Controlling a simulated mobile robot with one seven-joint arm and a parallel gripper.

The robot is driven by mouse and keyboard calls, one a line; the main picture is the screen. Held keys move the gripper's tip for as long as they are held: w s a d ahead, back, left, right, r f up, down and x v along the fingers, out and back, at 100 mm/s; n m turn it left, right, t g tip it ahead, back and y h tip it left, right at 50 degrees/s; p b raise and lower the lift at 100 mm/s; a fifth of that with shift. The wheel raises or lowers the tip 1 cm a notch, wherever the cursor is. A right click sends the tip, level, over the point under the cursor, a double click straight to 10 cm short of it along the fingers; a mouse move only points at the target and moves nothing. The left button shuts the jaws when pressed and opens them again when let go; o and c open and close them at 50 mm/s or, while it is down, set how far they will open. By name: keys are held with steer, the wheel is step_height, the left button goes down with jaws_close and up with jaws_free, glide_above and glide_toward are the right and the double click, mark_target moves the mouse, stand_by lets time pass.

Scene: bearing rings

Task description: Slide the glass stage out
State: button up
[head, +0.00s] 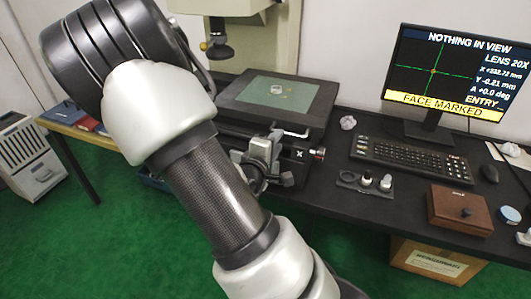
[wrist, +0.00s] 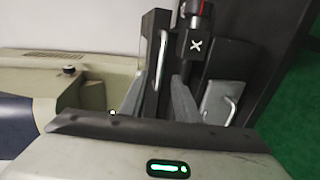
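The glass stage (head: 264,94) is a green-tinted pane in a dark frame on the measuring machine, below its lens head. A small pale ring (head: 277,89) lies on the glass. A silver bar handle (head: 293,131) is at the stage's front edge. In the wrist view, a silver bar handle (wrist: 161,62) stands along a dark upright part. My gripper (head: 265,143) is at the front of the machine, just left of the handle. In the wrist view my gripper's (wrist: 158,88) two grey fingers are apart, on either side of the dark part. Contact with the handle cannot be told.
A red-ended knob (head: 320,153) beside an X label is close right of my gripper. A second silver handle (wrist: 229,110) is on a grey panel. The keyboard (head: 408,157), monitor (head: 450,75), small-parts holder (head: 364,184) and wooden box (head: 459,208) occupy the bench's right.

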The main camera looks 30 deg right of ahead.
steer(key=p+v, duration=1)
steer(key=p, duration=0.1)
